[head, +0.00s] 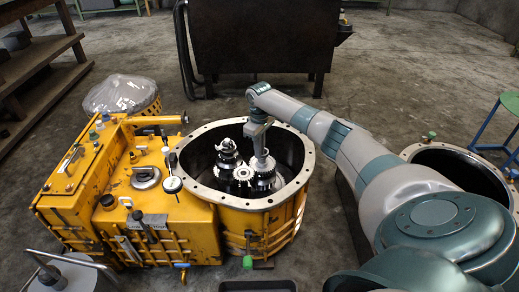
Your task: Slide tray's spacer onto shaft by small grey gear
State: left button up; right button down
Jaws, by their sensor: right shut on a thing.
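My right gripper (262,162) reaches down into the open round yellow housing (222,198), over the right-hand shaft and gear stack (263,180). It is shut on a small part, which I take to be the spacer; the fingers hide most of it, and I cannot tell whether it is around the shaft. The small grey gear (243,174) sits just left of the gripper. Another shaft with stacked gears (228,158) stands farther left. A dark tray (257,287) is cut off at the bottom edge. My left gripper is not in view.
The yellow gearbox body (160,205) with levers lies left. An open round casing (455,165) stands right, behind my arm. A dark metal bin (265,35) is at the back. Floor between is clear.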

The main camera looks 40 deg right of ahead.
jog(key=shift+f, duration=0.25)
dwell(0.4)
jog(key=c, duration=2.3)
grip_release()
jog(key=shift+f, duration=0.1)
jog(key=o, duration=0.9)
jog(key=shift+o, duration=0.2)
